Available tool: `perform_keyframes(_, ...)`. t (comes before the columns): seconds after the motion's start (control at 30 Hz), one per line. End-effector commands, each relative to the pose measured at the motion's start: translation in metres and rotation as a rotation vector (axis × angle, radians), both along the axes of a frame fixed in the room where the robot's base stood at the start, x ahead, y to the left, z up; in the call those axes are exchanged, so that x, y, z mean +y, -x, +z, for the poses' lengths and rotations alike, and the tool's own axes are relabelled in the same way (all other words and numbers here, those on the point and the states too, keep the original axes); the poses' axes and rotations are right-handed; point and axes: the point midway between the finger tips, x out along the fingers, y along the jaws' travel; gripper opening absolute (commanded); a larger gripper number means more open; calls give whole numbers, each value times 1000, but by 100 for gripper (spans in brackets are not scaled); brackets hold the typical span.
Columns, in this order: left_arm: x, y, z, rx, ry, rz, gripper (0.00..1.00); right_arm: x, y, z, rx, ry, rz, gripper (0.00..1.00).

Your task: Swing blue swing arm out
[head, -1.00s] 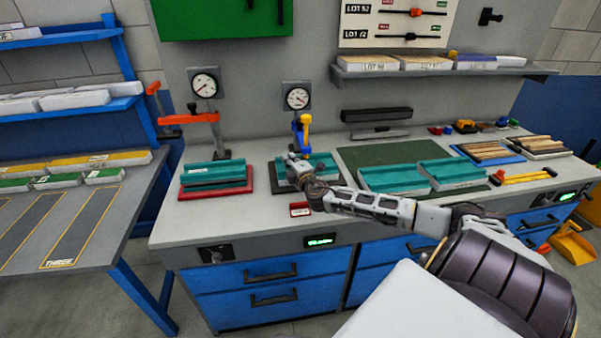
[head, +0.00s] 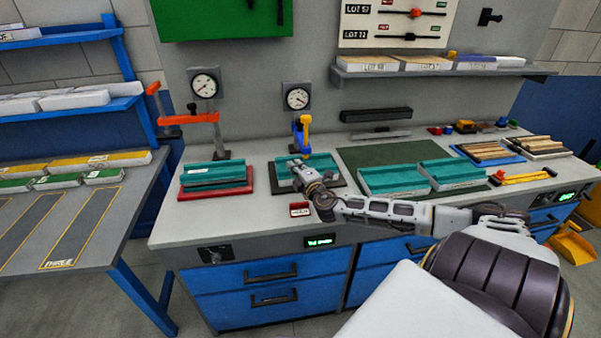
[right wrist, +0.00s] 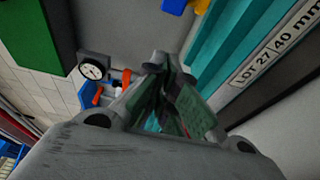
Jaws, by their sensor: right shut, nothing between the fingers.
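The blue swing arm (head: 297,138) with its yellow handle (head: 306,124) stands on the bench below the right dial gauge, at the back of a teal panel (head: 318,162) on a dark base. It looks foreshortened, pointing towards me over the panel. Parts of blue (right wrist: 173,5) and yellow (right wrist: 199,6) show at the top edge of the right wrist view. My right gripper (head: 298,166) is shut and empty, in front of the blue arm and apart from it, over the panel's left part. In the right wrist view its fingers (right wrist: 163,65) are together beside the labelled panel. My left gripper is out of view.
An orange swing arm (head: 189,118) stands left, behind a teal panel on a red base (head: 215,193). A small red-labelled block (head: 299,209) lies at the front. Teal panels (head: 392,181) lie to the right on a green mat (head: 362,156).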

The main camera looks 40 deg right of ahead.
Motion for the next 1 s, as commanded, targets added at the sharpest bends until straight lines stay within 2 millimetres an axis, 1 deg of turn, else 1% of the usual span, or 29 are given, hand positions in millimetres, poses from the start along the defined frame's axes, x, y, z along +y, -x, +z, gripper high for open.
perform_keyframes(0.23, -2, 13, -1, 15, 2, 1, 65, 3, 12, -1, 3, -2, 2, 0)
perform_keyframes(0.43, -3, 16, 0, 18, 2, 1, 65, 5, 20, -1, 3, -2, 1, 0)
perform_keyframes(0.7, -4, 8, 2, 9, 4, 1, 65, 7, 31, -1, 3, -1, 0, 0)
perform_keyframes(1.0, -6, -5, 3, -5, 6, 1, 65, 8, 36, 0, 1, 0, 1, 0)
